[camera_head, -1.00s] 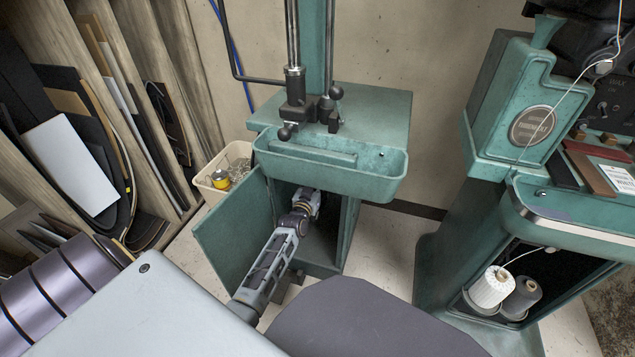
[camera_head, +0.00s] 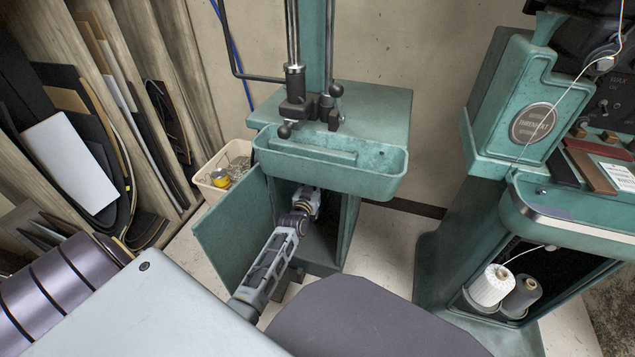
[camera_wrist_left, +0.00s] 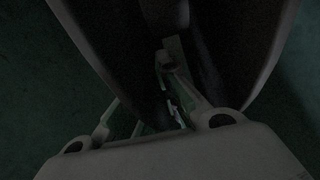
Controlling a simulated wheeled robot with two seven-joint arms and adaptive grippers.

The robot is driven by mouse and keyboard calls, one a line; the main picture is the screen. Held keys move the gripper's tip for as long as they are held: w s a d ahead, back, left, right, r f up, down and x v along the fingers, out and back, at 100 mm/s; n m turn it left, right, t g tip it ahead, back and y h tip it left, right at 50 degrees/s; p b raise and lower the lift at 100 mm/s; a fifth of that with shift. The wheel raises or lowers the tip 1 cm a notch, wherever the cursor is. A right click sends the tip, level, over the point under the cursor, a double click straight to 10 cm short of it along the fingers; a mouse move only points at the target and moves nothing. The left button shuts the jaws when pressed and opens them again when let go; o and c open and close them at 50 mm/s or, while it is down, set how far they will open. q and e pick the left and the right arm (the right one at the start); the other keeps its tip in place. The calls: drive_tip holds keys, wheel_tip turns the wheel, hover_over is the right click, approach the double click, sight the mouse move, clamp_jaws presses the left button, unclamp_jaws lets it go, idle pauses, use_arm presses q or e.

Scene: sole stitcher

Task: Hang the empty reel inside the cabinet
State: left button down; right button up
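The green cabinet (camera_head: 345,235) stands under a green tray at the centre of the head view, with its door (camera_head: 230,230) swung open to the left. My left arm reaches into the dark opening. My left gripper (camera_head: 310,200) is inside, its fingertips hidden there. In the left wrist view, pale gripper links (camera_wrist_left: 185,85) angle inward between two large dark curved shapes with paler edges, possibly the reel's flanges (camera_wrist_left: 240,50). It is too dark to tell whether the fingers grip it or whether it hangs on anything. My right gripper is in neither view.
The green tray (camera_head: 375,185) overhangs the cabinet opening. A cream bin (camera_head: 213,190) stands close behind the open door. On the right is a green machine (camera_head: 460,225) with a white thread spool (camera_head: 492,286) and a dark one. Some pale floor shows between cabinet and machine.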

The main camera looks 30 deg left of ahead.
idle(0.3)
use_arm(q)
drive_tip(key=c, duration=1.7)
unclamp_jaws()
drive_tip(key=shift+o, duration=0.7)
drive_tip(key=shift+f, duration=0.1)
drive_tip(key=shift+f, duration=0.1)
drive_tip(key=shift+s, duration=0.1)
drive_tip(key=v, duration=1.1)
drive_tip(key=shift+s+d, duration=0.15)
drive_tip(key=shift+s, duration=0.2)
